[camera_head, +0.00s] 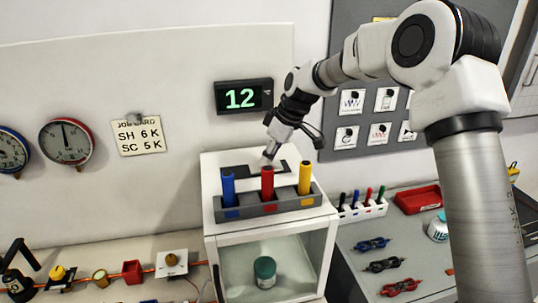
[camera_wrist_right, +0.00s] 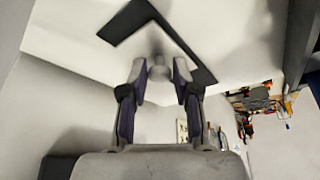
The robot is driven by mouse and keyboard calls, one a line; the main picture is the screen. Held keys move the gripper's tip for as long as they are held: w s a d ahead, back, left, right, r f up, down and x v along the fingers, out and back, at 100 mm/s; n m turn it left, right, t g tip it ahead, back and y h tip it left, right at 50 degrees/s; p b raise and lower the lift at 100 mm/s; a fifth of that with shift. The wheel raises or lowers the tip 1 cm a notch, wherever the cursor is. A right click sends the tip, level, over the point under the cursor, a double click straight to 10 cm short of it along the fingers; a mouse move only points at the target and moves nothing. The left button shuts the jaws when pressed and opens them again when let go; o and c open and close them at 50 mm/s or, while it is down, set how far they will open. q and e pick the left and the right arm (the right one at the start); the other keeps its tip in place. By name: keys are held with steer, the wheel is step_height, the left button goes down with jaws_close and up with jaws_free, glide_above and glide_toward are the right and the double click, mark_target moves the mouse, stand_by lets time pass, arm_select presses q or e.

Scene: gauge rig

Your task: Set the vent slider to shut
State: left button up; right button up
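The vent slider's dark angled slot (camera_head: 236,171) is in the white top of the cabinet (camera_head: 213,160), behind the rack of coloured cylinders. In the right wrist view the slot (camera_wrist_right: 190,55) shows as a bent dark band with a pale round knob (camera_wrist_right: 157,72) near it. My right gripper (camera_head: 271,153) reaches down over the slot. In the wrist view its two fingertips (camera_wrist_right: 160,70) stand on either side of the knob, with a narrow gap seeming to show. No readable slider marking shows. My left gripper is not in view.
A grey rack (camera_head: 268,205) with blue, red and yellow cylinders stands at the cabinet top's front edge, close to my right gripper. A green-lidded jar (camera_head: 265,272) is inside the cabinet. A display (camera_head: 243,96) reading 12 hangs behind. A red tray (camera_head: 418,199) lies at right.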

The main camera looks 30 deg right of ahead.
mark_target(238, 172)
jaws_close()
steer(key=a, duration=0.2)
steer(key=w+a, duration=0.1)
steer(key=a, duration=0.1)
steer(key=w+a, duration=0.1)
steer(key=a, duration=0.2)
steer(key=shift+d, duration=0.1)
steer(key=o, duration=0.7)
jaws_free()
steer(key=shift+a, duration=0.2)
steer(key=shift+w+a+f, duration=0.15)
steer(key=shift+w+a, duration=0.1)
steer(key=shift+a, duration=0.1)
steer(key=v, duration=1.2)
steer(key=shift+w, duration=0.15)
